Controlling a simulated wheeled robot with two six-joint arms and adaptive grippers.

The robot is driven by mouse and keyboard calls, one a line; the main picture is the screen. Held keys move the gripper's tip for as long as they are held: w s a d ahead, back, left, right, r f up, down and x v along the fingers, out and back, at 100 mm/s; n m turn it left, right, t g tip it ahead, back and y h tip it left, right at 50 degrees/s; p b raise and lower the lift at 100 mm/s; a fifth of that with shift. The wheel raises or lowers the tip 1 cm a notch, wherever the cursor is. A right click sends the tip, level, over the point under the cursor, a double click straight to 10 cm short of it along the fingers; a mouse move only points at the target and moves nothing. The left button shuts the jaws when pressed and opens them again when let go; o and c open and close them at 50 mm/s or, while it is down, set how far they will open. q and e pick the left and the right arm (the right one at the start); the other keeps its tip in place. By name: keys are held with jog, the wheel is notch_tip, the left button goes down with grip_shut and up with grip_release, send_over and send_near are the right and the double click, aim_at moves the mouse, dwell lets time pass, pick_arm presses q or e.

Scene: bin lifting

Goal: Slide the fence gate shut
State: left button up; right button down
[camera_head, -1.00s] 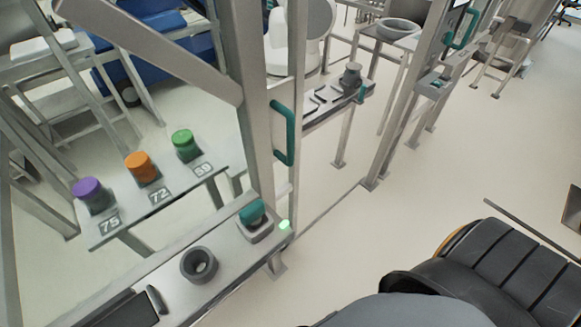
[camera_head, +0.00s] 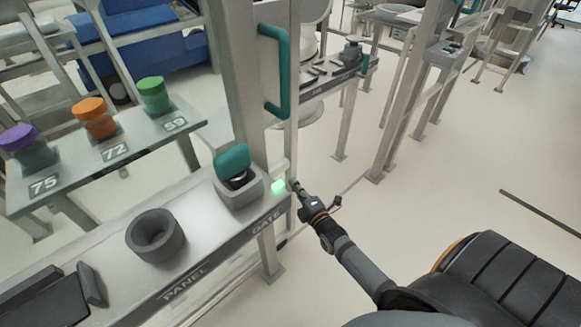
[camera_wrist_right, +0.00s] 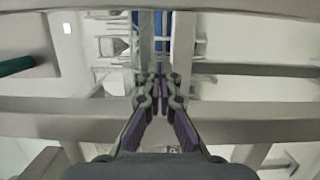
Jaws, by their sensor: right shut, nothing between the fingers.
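The teal handle (camera_head: 275,72) stands upright on the grey metal upright beside the fence opening, in the head view. The opening to the right of it, up to the far post (camera_head: 398,110), is clear. My right gripper (camera_head: 292,185) is shut and empty, low at the end of the ledge, beside the green light (camera_head: 278,187) and below the handle. In the right wrist view its fingertips (camera_wrist_right: 160,75) are together in front of horizontal grey rails (camera_wrist_right: 240,115). A teal bar (camera_wrist_right: 15,65), probably a handle, shows at the left edge there. My left gripper is not in view.
The ledge (camera_head: 215,235) marked PANEL and GATE carries a teal-capped box (camera_head: 235,180) and a dark ring (camera_head: 156,235). Purple, orange and green lidded jars stand on a numbered bench (camera_head: 130,140). Open floor (camera_head: 400,210) lies right of the ledge.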

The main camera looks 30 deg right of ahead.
aim_at(286, 155)
jog(key=w+b, duration=0.1)
jog(key=w, duration=0.2)
jog(key=w+b, duration=0.1)
jog(key=w, duration=0.2)
jog(key=w+b, duration=0.2)
jog(key=shift+w+f, duration=0.35)
jog(key=shift+w, duration=0.05)
jog(key=d, duration=0.1)
jog(key=w+d, duration=0.1)
jog(key=d, duration=0.1)
jog(key=shift+w+r+b, duration=0.15)
jog(key=shift+r+b, duration=0.1)
jog(key=shift+b, duration=0.1)
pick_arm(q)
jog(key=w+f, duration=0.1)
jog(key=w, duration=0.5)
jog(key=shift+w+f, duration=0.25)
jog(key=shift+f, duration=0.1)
pick_arm(e)
jog(key=shift+w+d, duration=0.1)
jog(key=shift+d, duration=0.4)
jog(key=shift+d, duration=0.1)
